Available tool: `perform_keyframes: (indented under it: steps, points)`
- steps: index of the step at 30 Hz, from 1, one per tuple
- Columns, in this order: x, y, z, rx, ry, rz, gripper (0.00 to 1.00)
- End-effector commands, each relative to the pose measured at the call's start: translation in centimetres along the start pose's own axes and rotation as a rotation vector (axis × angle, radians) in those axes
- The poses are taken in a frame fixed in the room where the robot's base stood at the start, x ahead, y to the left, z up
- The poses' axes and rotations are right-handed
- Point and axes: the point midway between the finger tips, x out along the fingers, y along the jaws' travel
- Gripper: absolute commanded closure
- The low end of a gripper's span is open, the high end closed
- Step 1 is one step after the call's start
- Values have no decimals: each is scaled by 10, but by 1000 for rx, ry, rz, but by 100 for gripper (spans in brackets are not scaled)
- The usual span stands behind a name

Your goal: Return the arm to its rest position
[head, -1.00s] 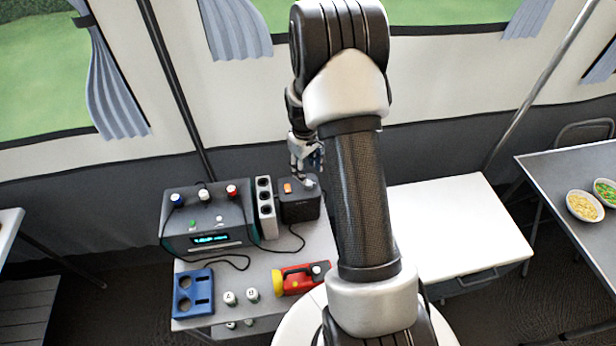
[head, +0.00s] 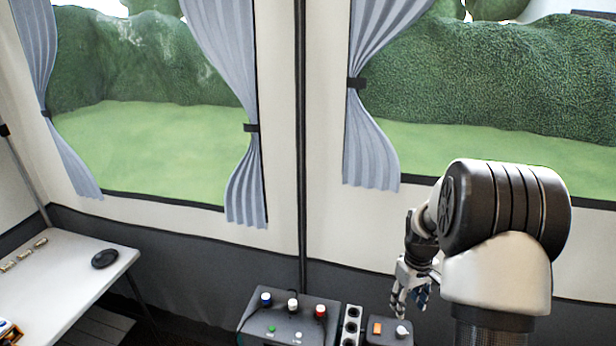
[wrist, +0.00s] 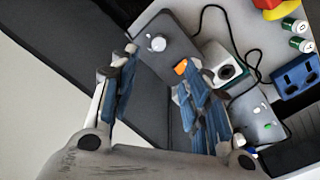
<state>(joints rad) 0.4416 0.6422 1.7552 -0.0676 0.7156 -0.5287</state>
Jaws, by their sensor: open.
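My arm (head: 500,270) stands bent at the right of the head view. My gripper (head: 398,308) hangs at its far side, pointing down over a black box (head: 376,341) with an orange switch and a light knob. In the wrist view, my gripper (wrist: 158,82) has its two blue-and-white fingers spread wide with nothing between them. The black box (wrist: 178,42) lies beyond the fingertips, apart from them as far as I can tell.
A grey device (head: 290,322) with blue, white and red knobs stands left of the box, with a socket strip (head: 351,325) between them. A white table (head: 65,285) is at the left. Curtained windows fill the back wall.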

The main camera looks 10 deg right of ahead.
Motion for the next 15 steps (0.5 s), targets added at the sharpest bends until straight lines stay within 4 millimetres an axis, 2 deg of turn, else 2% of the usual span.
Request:
perform_keyframes:
  steps: [2,4,8,12,15]
  points:
    - [-10,-5,-1,1,9,5,57]
    - [-28,-14,-1,4,25,12,57]
    - [-79,-45,6,21,72,29,57]
    - [-134,-88,27,46,132,41,57]
    - [-165,-118,49,63,176,44,57]
